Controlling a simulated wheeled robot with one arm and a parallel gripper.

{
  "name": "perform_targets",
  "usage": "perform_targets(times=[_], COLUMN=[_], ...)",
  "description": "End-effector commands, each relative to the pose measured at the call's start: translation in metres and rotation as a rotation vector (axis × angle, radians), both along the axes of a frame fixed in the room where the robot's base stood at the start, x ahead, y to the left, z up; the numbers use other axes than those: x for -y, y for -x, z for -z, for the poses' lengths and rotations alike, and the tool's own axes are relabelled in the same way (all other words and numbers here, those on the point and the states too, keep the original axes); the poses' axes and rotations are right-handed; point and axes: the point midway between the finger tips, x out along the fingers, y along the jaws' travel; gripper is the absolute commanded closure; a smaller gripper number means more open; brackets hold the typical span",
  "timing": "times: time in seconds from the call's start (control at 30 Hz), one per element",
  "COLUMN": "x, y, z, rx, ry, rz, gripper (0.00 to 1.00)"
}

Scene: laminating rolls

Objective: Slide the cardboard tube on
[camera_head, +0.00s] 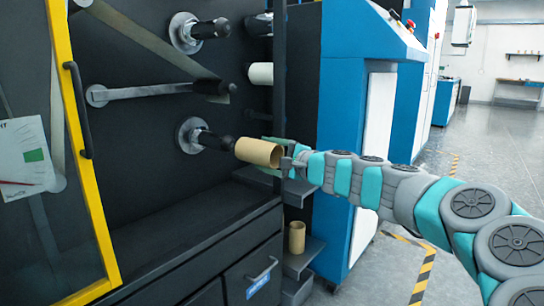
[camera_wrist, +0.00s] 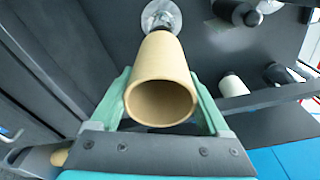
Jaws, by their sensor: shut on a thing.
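The tan cardboard tube (camera_head: 259,152) is held roughly level by my gripper (camera_head: 279,157), at the outer end of the lower black spindle (camera_head: 213,140). In the wrist view the tube (camera_wrist: 160,85) sits between the two green fingers of my gripper (camera_wrist: 163,98), its open end facing the camera. The spindle's round metal flange (camera_wrist: 161,16) shows behind the tube's far end. The tube's far end meets or overlaps the spindle tip; I cannot tell whether it is around it. The tube hides the tip in the wrist view.
A second tan tube (camera_head: 296,238) stands upright on a dark step. An upper spindle (camera_head: 208,29), a roller arm (camera_head: 150,92) and a white roll (camera_head: 261,74) project from the black panel. A yellow-framed door (camera_head: 83,150) stands open at left. Clear floor lies at right.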

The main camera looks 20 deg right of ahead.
Motion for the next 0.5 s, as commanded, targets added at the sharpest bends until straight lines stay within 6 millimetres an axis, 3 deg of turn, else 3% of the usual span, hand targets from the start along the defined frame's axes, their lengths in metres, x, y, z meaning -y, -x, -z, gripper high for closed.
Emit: perform_targets(times=[0.5], x=[-0.017], y=[-0.023], z=[-0.001], rx=[0.001], ry=[0.0], rz=[0.0], gripper=[0.76])
